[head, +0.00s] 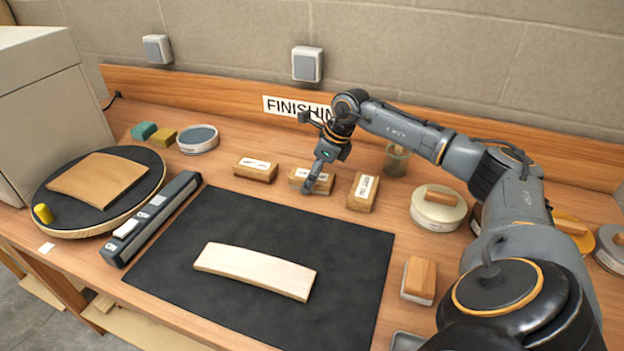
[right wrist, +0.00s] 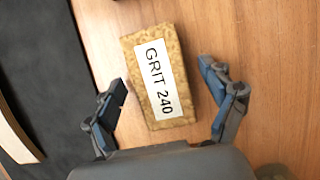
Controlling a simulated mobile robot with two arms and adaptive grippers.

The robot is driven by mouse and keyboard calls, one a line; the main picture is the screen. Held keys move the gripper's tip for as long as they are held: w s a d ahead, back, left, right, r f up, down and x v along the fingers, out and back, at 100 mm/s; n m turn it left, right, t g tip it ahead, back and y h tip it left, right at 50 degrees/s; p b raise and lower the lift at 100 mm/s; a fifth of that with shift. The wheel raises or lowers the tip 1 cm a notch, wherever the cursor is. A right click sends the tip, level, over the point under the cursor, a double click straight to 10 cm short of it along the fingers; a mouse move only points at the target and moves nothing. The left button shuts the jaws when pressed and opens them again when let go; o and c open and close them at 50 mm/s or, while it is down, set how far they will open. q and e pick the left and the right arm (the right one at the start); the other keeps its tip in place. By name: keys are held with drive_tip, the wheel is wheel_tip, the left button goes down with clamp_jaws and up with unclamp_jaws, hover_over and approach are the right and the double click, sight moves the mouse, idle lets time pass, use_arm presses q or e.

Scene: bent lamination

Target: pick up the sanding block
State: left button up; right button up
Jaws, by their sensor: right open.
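Three tan blocks with white labels stand in a row behind the black mat: a left one (head: 256,169), a middle one (head: 325,185) and a right one (head: 362,192). My right gripper (head: 314,178) is over the middle block and partly hides it. In the right wrist view, a speckled block labelled "GRIT 240" (right wrist: 158,78) lies between the spread fingers of my right gripper (right wrist: 163,82), with a gap on each side. The gripper is open and empty. My left gripper is not in view.
A curved pale wood strip (head: 255,270) lies on the black mat (head: 345,250). A wood-topped block (head: 419,279) and a round pad with a handle (head: 438,207) are to the right. A glass jar (head: 396,162) stands behind the labelled blocks. A long grey tool (head: 150,220) lies left.

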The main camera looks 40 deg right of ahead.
drive_tip(key=shift+f, duration=0.2)
idle(0.4)
drive_tip(key=c, duration=1.3)
